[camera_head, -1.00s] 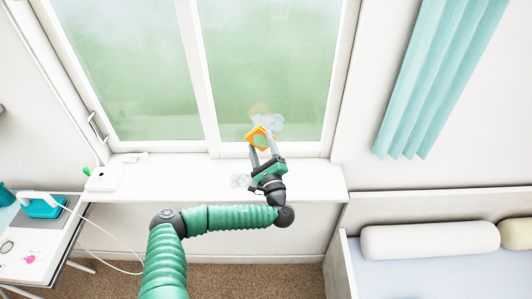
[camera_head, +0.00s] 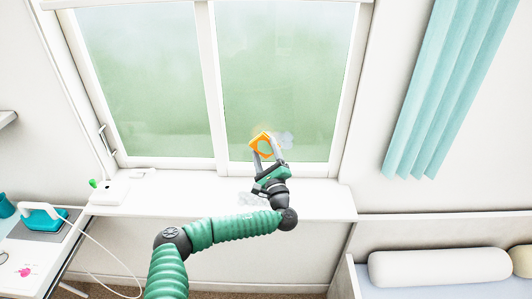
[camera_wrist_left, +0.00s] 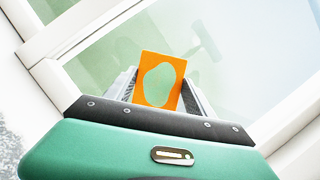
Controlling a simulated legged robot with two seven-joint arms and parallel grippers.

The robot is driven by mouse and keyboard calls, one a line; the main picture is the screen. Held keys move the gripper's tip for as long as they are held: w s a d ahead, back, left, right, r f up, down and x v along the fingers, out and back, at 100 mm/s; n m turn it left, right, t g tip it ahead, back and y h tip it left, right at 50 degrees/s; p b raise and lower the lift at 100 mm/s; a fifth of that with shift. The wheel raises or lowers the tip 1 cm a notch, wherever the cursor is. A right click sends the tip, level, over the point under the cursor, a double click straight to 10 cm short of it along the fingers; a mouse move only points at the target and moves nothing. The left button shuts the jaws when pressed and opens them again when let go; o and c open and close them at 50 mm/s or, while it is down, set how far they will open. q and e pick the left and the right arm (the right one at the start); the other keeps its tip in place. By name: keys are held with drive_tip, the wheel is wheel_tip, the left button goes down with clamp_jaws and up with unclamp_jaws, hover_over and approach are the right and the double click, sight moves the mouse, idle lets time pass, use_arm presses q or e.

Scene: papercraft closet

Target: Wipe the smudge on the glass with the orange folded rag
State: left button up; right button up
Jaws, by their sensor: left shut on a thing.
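My left gripper (camera_head: 264,152) is shut on the orange folded rag (camera_head: 255,142), which it holds up at the lower part of the right window pane (camera_head: 290,75). The rag has a pale rounded opening or patch in its middle, clear in the left wrist view (camera_wrist_left: 171,57). A whitish grey smudge (camera_head: 285,140) shows on the glass just right of the rag; the rag overlaps its left side. I cannot tell whether the rag touches the glass. My right gripper is out of view.
The white sill (camera_head: 310,200) runs under the window, with a small white item (camera_head: 108,192) at its left end. A teal curtain (camera_head: 440,90) hangs at the right. A bed with a bolster (camera_head: 440,267) stands at lower right, a desk with a teal iron-like object (camera_head: 45,215) at left.

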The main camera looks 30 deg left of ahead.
use_arm(q)
drive_tip(key=shift+w+d+f, duration=0.15)
drive_tip(key=shift+w+f, duration=0.05)
drive_tip(key=shift+w, duration=0.1)
drive_tip(key=c, duration=0.5)
drive_tip(key=shift+c, duration=0.7)
drive_tip(key=shift+d+r, duration=0.1)
drive_tip(key=shift+s, duration=0.1)
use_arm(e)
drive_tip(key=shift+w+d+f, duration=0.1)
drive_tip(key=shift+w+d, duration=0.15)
use_arm(q)
drive_tip(key=shift+r, duration=0.1)
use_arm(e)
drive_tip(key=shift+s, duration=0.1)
use_arm(q)
drive_tip(key=shift+w+a, duration=0.3)
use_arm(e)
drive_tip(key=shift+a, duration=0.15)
use_arm(q)
drive_tip(key=shift+w+a+p, duration=0.3)
drive_tip(key=shift+w+a, duration=0.05)
drive_tip(key=shift+w, duration=0.25)
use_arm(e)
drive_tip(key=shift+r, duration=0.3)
use_arm(q)
drive_tip(key=shift+d, duration=0.1)
